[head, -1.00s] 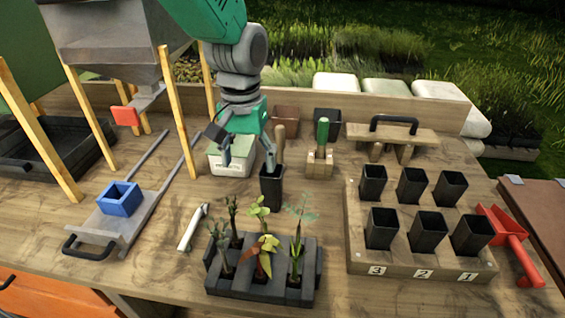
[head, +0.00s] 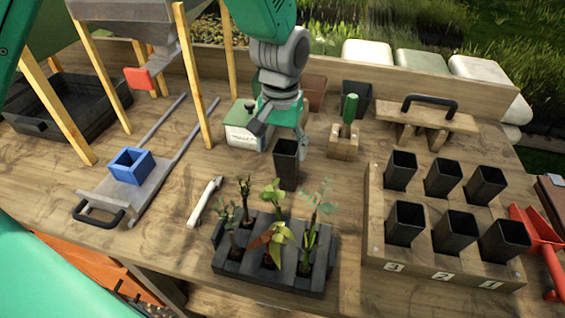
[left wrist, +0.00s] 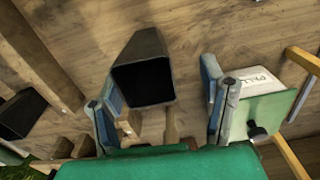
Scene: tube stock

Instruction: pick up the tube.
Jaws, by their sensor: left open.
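The black square tube (head: 286,170) stands upright on the bench behind the seedling tray. My left gripper (head: 280,140) is open above it, pointing down, with one finger on each side of its top in the head view. In the left wrist view the tube's dark open mouth (left wrist: 144,82) shows between the spread fingers of the left gripper (left wrist: 163,108), closer to the left finger. I cannot tell whether that finger touches it. My right gripper is not in view.
A black seedling tray (head: 270,270) stands in front, a green-lidded box (head: 243,138) behind left. A wooden block with a green-handled tool (head: 349,110) is to the right. A wooden rack (head: 375,225) holds several black tubes. A white stick (head: 205,200) lies front left.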

